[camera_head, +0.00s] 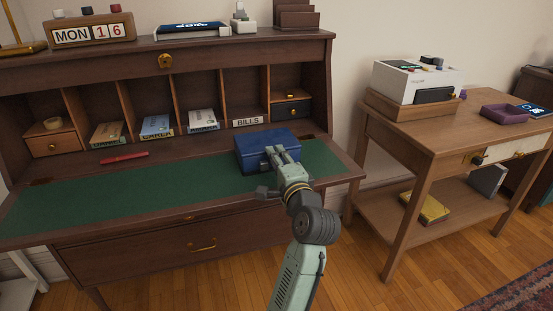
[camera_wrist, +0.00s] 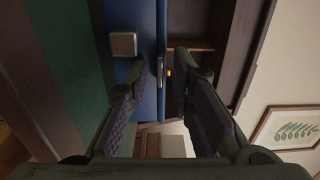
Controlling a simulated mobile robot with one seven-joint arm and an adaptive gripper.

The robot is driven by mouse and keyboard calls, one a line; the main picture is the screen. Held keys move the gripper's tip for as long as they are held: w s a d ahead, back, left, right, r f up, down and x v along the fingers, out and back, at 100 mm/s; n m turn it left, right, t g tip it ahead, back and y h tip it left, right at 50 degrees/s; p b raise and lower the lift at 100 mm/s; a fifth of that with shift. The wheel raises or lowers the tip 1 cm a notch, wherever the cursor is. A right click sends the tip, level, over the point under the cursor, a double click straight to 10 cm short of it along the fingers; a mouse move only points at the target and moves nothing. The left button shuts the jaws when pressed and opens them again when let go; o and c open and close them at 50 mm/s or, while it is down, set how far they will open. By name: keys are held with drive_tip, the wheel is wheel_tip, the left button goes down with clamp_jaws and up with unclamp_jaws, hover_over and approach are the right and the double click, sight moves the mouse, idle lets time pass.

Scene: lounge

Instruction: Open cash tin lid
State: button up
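The blue cash tin (camera_head: 258,143) sits on the green desk surface towards its right end. Its lid looks shut, partly hidden behind my gripper. My gripper (camera_head: 283,155) is at the tin's right front part. In the wrist view, the blue tin (camera_wrist: 146,100) runs up between the two fingers, with a square grey metal piece (camera_wrist: 123,44) on it and a narrow metal part (camera_wrist: 160,70) at its edge. My gripper (camera_wrist: 164,84) is open there, with the fingers spread apart. I cannot tell whether either finger touches the tin.
Pigeonholes with books and a BILLS box (camera_head: 248,122) stand behind the tin. A side table (camera_head: 445,135) with a white machine (camera_head: 418,80) stands right. The desk's left and middle are mostly clear.

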clamp_jaws()
idle(0.6)
